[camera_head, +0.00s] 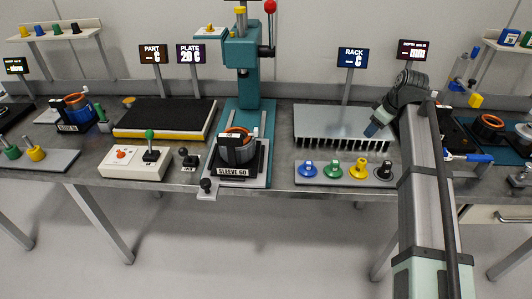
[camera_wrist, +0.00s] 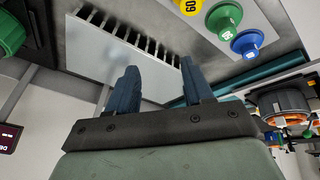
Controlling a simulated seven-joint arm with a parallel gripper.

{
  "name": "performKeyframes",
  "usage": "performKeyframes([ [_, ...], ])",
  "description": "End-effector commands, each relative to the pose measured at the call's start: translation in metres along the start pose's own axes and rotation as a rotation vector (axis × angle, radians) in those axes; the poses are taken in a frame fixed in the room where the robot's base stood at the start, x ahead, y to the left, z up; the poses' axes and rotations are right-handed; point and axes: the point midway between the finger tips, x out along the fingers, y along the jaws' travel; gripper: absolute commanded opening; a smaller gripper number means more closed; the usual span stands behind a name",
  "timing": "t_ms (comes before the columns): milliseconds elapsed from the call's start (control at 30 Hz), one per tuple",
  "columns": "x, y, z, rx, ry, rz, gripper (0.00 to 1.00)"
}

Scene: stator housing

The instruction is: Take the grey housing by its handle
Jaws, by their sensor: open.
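A dark grey housing with an orange winding ring inside (camera_head: 237,147) sits in the black fixture marked SLEEVE 60 (camera_head: 235,173), under the teal press. It also shows at the right edge of the wrist view (camera_wrist: 282,103), partly cut off. I cannot make out its handle clearly. My gripper (camera_head: 372,130) is over the right part of the silver rack plate, well to the right of the housing. In the wrist view its two blue fingers (camera_wrist: 160,85) stand apart with nothing between them.
The teal press (camera_head: 242,60) rises behind the housing. Blue (camera_head: 308,169), green (camera_head: 334,169) and yellow (camera_head: 359,169) pieces stand along the front. A white control box (camera_head: 132,163) is to the left.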

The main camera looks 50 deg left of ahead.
Motion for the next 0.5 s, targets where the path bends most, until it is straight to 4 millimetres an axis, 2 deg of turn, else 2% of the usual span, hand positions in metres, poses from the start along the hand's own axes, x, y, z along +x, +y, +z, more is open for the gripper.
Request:
performKeyframes([
  [33,-0.003,-0.022,-0.027,-0.047,0.019,-0.035,0.51],
  [200,-0.018,-0.094,-0.099,-0.199,0.074,-0.155,0.51],
  [400,-0.044,-0.187,-0.171,-0.386,0.138,-0.295,0.51],
  [500,-0.059,-0.231,-0.199,-0.476,0.168,-0.362,0.51],
])
